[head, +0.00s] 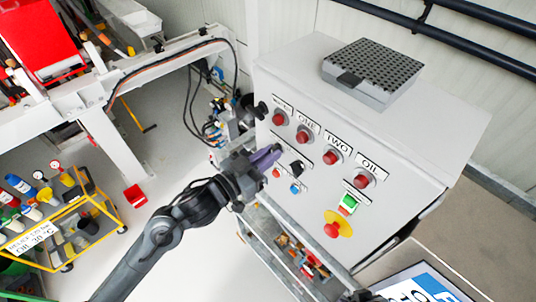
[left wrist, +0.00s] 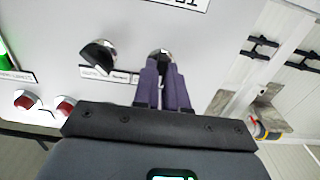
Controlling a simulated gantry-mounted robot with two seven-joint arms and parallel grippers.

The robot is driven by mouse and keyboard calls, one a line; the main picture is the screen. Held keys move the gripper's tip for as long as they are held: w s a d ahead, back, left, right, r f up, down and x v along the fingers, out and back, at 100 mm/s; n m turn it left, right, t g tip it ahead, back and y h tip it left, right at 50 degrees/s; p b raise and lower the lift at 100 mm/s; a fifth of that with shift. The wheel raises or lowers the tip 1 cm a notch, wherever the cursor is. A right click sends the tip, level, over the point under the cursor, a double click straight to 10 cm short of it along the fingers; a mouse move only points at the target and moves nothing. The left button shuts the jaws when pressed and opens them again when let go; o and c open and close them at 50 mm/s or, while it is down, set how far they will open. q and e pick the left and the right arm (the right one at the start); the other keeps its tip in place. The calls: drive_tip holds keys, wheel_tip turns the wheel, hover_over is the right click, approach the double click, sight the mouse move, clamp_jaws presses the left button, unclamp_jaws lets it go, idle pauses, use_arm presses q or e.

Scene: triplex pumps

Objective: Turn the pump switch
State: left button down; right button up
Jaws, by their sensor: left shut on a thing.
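The white pump control panel (head: 380,160) stands at the right in the head view. My left gripper (head: 272,154) reaches its front from the left. In the left wrist view its two purple fingers (left wrist: 163,84) are shut on a dark rotary switch with a silver collar (left wrist: 160,53). The fingers hide most of this switch and its angle. A second black switch (head: 297,167) sits just right of the gripper; it also shows in the left wrist view (left wrist: 100,56). My right gripper is not in view.
Several red buttons (head: 332,157) run above the switches. Below are a small red button (head: 276,173), a blue one (head: 295,188), a green switch (head: 348,204) and a red emergency stop (head: 332,230). A yellow cart (head: 118,222) stands on the floor at left.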

use_arm(q)
drive_tip(key=c, duration=1.2)
unclamp_jaws()
drive_tip(key=shift+b+v, duration=1.2)
drive_tip(key=shift+v, duration=4.2)
